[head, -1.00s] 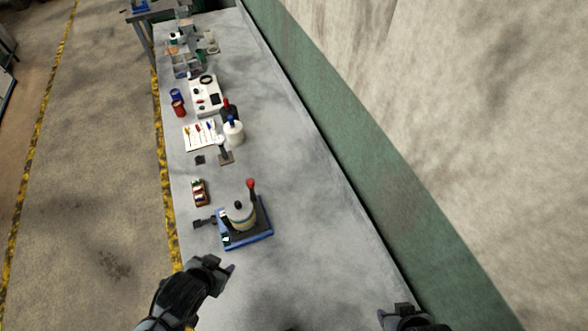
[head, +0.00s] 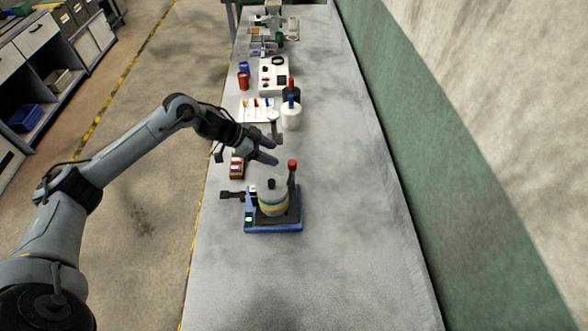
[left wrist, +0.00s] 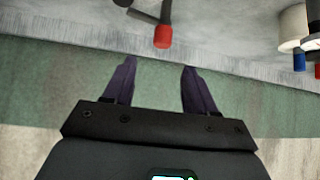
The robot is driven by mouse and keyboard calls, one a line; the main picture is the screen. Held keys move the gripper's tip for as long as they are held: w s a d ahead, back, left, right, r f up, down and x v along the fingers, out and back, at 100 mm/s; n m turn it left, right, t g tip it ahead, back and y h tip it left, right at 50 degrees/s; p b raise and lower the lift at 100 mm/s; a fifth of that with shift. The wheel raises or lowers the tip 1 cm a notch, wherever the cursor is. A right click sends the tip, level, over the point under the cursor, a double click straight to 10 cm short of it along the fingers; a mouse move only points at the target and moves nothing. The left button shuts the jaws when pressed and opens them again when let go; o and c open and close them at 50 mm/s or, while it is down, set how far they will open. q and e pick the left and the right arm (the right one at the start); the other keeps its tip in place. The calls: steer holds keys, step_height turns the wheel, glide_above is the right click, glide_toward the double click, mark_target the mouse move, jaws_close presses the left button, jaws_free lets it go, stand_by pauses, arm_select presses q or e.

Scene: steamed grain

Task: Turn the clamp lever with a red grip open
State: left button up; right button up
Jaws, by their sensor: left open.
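The clamp lever stands up from a dark plate on a blue base (head: 272,229), with its red grip (head: 292,164) on top. A round pot-like part (head: 273,203) with a dark knob sits on the same base. My left gripper (head: 272,152) is open and empty, just left of the red grip in the head view. In the left wrist view the red grip (left wrist: 162,37) shows just beyond the gap between my two open fingertips (left wrist: 159,63), apparently not between them. My right gripper is out of view.
A small red-and-tan object (head: 237,168) lies behind the base, partly under my arm. The bench is clear to the right and in front.

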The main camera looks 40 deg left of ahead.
mark_target(292, 162)
arm_select(q)
steer(key=x, duration=1)
steer(key=shift+w+a+f+p, duration=0.1)
steer(key=shift+w+a+p, duration=0.05)
steer(key=shift+p, duration=0.15)
jaws_close()
